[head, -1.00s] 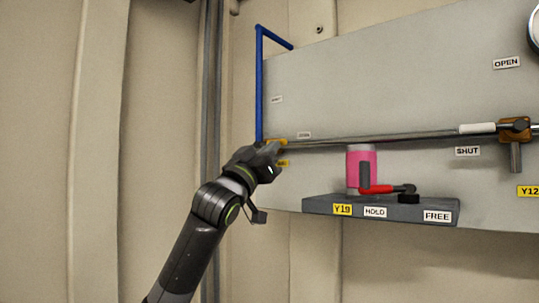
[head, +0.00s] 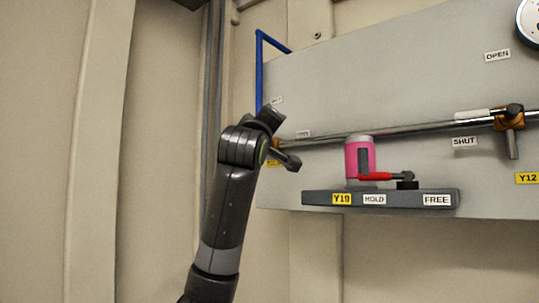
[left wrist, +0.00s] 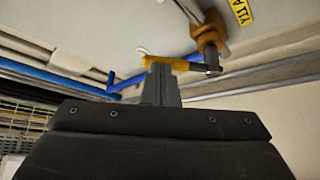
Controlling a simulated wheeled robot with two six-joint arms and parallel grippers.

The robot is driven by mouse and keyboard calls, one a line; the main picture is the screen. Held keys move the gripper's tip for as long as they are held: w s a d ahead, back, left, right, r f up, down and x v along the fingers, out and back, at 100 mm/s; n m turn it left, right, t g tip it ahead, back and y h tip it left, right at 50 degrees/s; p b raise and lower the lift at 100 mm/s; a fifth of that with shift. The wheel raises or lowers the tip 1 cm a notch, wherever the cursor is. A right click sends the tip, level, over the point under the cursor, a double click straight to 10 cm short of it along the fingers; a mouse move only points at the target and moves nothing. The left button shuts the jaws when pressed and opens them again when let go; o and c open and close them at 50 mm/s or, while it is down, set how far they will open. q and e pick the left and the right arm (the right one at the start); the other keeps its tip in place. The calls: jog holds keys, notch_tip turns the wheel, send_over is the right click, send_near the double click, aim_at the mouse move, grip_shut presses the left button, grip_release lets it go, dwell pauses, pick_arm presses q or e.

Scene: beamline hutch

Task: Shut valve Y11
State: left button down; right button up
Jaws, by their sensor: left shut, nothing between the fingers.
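Valve Y11 has an orange-brown body (left wrist: 208,38) on a pipe in the left wrist view, beside its yellow tag (left wrist: 243,11). A yellow lever (left wrist: 180,64) reaches left from a dark stem at the valve. My left gripper (left wrist: 160,72) is shut and empty, its fingertips overlapping the lever in that view; I cannot tell whether they touch. In the head view my left gripper (head: 268,116) is in front of the left end of the panel and hides most of the valve. A yellow tag (head: 273,163) shows partly there. My right gripper is not in view.
A blue pipe (head: 259,75) rises at the panel's (head: 400,80) left edge. To the right are a pink cylinder (head: 352,158) and red lever (head: 374,176) above a grey shelf (head: 320,197). Another valve (head: 510,118), near tag Y12 (head: 527,178), is farther right.

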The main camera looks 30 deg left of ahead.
pick_arm(q)
jog(key=a+r+n+g, duration=0.1)
jog(key=n, duration=0.1)
jog(key=r+n+g+y, duration=0.1)
jog(key=n+g, duration=0.1)
jog(key=n, duration=0.1)
jog(key=a+n+g, duration=0.1)
jog(key=n, duration=0.1)
jog(key=shift+w+a+r+n+y, duration=0.1)
jog(key=shift+a+r+n+y, duration=0.2)
jog(key=shift+a+r+n, duration=0.1)
